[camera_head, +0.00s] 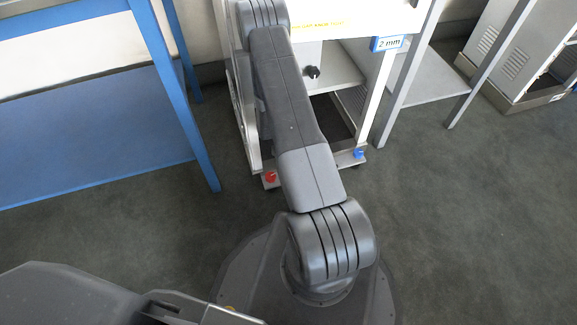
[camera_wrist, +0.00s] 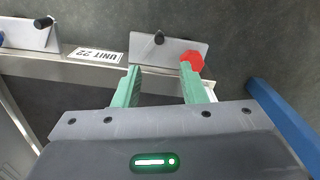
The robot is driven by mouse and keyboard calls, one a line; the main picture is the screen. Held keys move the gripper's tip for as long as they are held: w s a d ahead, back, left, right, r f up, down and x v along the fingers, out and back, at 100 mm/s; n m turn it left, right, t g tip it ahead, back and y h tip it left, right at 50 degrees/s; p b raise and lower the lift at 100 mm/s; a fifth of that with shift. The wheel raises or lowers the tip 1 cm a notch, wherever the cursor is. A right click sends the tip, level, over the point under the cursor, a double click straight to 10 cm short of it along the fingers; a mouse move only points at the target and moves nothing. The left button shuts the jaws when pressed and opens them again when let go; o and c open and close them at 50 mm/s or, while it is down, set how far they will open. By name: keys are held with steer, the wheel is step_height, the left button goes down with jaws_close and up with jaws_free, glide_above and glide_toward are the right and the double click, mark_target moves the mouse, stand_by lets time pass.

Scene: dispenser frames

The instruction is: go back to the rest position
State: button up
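My gripper (camera_wrist: 161,70) shows in the wrist view with its two green fingers apart and nothing held between them. The tip of its right finger overlaps a red knob (camera_wrist: 193,60) in the picture; I cannot tell if they touch. In the head view my arm reaches up and away over the white dispenser frame, and the gripper is out of sight there.
The dispenser frame (camera_head: 372,95) has a "2 mm" tag (camera_head: 388,43), a black knob (camera_head: 312,72) and a blue knob (camera_head: 358,154). A blue-legged table (camera_head: 165,75) stands left, a grey cabinet (camera_head: 520,45) right. The foreground floor (camera_head: 470,220) is clear.

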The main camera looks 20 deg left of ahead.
steer(key=shift+r, duration=0.9)
steer(key=shift+f, duration=0.1)
step_height(320, 180, down, 14)
steer(key=b, duration=0.4)
steer(key=shift+b, duration=0.3)
steer(key=shift+d+r, duration=0.1)
steer(key=shift+r, duration=0.1)
